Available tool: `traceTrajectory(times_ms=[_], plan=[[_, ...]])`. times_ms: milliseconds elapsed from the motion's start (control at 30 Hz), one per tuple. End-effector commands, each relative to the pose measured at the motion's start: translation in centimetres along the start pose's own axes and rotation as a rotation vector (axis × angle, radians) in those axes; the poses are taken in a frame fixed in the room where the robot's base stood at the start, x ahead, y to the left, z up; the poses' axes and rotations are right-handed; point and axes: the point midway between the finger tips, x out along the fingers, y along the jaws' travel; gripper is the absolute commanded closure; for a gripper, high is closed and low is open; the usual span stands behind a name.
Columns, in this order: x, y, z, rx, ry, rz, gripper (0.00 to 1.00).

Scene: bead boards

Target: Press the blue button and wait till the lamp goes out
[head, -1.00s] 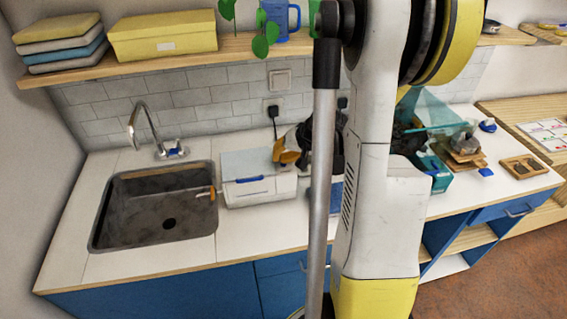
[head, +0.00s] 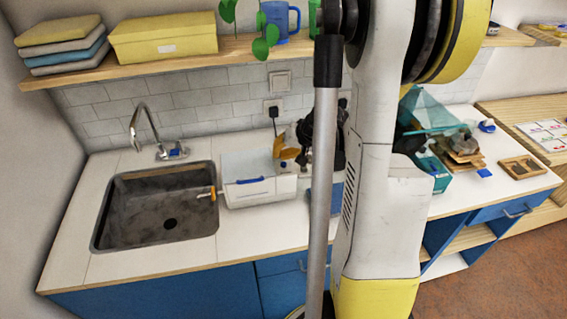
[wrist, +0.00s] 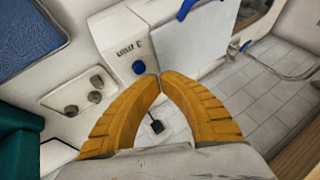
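A blue button (wrist: 139,67) sits on a white housing (wrist: 116,38) with dark lettering, in the upper middle of the wrist view. My gripper (wrist: 159,76) has two ridged orange fingers whose tips meet, with nothing between them. In the picture the tips are just right of and below the button; I cannot tell whether they touch it. In the head view my gripper (head: 282,158) is over the counter beside the white box (head: 262,196), and the button is hidden. I cannot make out a lamp or its state in either view.
A black plug (wrist: 156,126) sits in the lower middle of the wrist view. A sink (head: 160,232) lies left of the white box. A shelf (head: 190,62) runs above the counter. Several items and a teal box (head: 436,173) stand right of my arm.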

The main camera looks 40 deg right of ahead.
Motion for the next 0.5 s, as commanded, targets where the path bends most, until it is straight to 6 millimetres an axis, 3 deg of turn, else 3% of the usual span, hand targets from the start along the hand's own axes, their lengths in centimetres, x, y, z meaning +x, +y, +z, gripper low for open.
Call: traceTrajectory(times_ms=[500], plan=[[-3.9,-2.1,-2.1,0.0,0.0,0.0,1.0]])
